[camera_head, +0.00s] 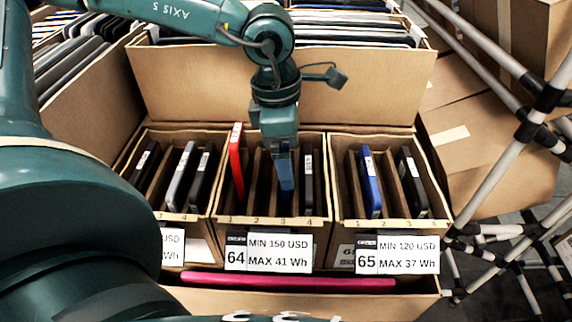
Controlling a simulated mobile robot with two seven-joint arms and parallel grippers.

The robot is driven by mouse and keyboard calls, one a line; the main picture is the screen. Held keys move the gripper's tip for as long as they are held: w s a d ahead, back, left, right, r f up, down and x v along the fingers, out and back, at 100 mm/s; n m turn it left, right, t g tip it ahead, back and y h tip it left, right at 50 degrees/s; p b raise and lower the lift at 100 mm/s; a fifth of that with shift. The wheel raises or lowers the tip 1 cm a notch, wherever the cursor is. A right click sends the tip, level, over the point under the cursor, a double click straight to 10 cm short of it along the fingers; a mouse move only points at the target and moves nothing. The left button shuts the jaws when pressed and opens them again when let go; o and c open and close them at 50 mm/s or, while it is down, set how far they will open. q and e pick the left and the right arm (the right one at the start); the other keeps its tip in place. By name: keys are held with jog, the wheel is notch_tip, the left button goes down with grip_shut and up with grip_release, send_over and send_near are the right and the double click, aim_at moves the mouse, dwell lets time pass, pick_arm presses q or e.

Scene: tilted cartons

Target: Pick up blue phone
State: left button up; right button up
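My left gripper (281,146) points down into the middle carton (272,240), labelled 64, above its third slot. A narrow blue phone (286,178) stands on edge in that slot, directly under the fingertips. The fingers overlap its top edge in this view; I cannot tell whether they are closed on it. Another blue phone (371,186) leans in the right carton (391,236), labelled 65. A red phone (237,165) stands in the first slot of the middle carton. My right gripper is not in view.
The left carton (203,228) holds several dark and grey phones. A pink-red device (288,283) lies in front of the cartons. Tall cardboard (190,85) rises behind them. A metal pipe frame (500,165) stands at the right. Dividers leave narrow slots.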

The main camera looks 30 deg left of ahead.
pick_arm(q)
jog(key=c, duration=1)
jog(key=shift+r, duration=0.1)
notch_tip(320, 180, up, 18)
jog(key=shift+f+p, duration=0.1)
jog(key=shift+p, duration=0.3)
jog(key=shift+r+p, duration=0.6)
jog(key=shift+r, duration=0.15)
dwell(0.4)
notch_tip(320, 180, up, 3)
jog(key=p, duration=0.2)
jog(key=shift+p, duration=0.3)
jog(key=shift+a, duration=0.1)
